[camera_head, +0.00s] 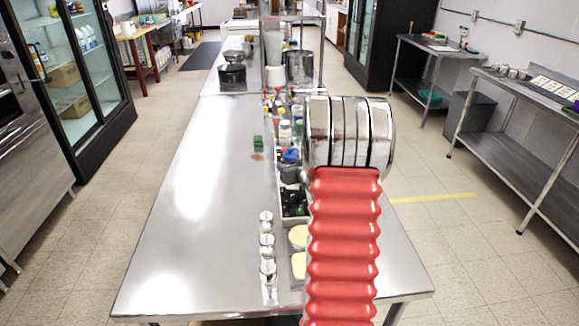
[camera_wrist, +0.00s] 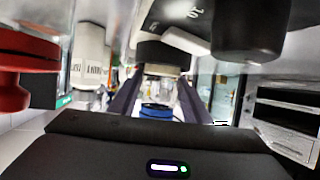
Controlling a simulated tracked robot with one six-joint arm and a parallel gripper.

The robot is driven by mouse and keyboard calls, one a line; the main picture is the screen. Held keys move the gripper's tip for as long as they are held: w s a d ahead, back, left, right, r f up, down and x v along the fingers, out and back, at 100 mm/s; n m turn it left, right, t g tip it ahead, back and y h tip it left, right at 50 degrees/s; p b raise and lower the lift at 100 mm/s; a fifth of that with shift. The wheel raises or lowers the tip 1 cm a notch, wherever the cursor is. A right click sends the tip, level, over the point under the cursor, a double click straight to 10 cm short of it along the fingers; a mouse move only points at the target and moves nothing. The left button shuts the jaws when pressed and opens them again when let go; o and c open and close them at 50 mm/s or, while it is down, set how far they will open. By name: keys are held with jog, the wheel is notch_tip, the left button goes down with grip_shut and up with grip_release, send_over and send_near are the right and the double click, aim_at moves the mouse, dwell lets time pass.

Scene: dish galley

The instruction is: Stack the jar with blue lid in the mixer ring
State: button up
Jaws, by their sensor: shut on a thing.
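The jar with blue lid (camera_wrist: 157,110) is between the two dark fingers of my gripper (camera_wrist: 159,92) in the wrist view, with clear glass beyond the lid. My gripper is shut on it. In the head view the blue lid (camera_head: 291,157) shows among the crowded items along the middle of the steel table, just left of my metal wrist. My red arm and wrist hide much of the table's right side there. I cannot make out the mixer ring for certain in either view.
Bottles (camera_head: 285,132) crowd behind the jar, and a white labelled bottle (camera_wrist: 89,60) shows close by. A green item (camera_head: 258,143) stands to the left. Small metal shakers (camera_head: 267,245) stand nearer. The left part of the steel table (camera_head: 195,190) is clear.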

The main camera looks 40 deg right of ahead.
jog(key=shift+f, duration=0.2)
dwell(0.3)
jog(key=o, duration=1.2)
jog(key=shift+f, duration=0.1)
jog(key=shift+o, duration=0.2)
jog(key=shift+r, duration=0.45)
jog(key=v, duration=1.2)
jog(key=shift+f, duration=0.15)
jog(key=shift+a, duration=0.1)
